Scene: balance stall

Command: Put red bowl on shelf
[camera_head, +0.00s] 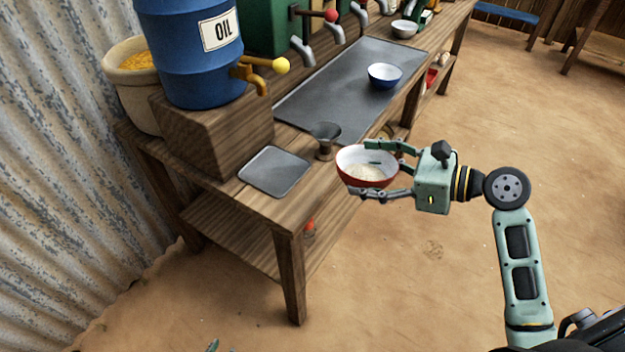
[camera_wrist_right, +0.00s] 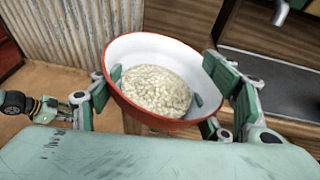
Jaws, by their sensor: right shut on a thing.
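The red bowl (camera_head: 352,181) is white inside and holds a pale, grainy filling. My right gripper (camera_head: 385,170) is shut on it, one finger on each side, and holds it at the front edge of the wooden stall. In the right wrist view the bowl (camera_wrist_right: 128,108) sits tilted between the green finger pads, its filling in view. The lower shelf (camera_head: 232,228) of the stall is below the worktop, with bare wood at its left part.
A blue bowl (camera_head: 384,76) stands on the metal tray (camera_head: 310,100). A small metal plate (camera_head: 275,171) and a grey funnel-like cup (camera_head: 325,138) are near the front. A blue oil barrel (camera_head: 190,60) stands on a wooden block. A table leg (camera_head: 290,280) bounds the shelf.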

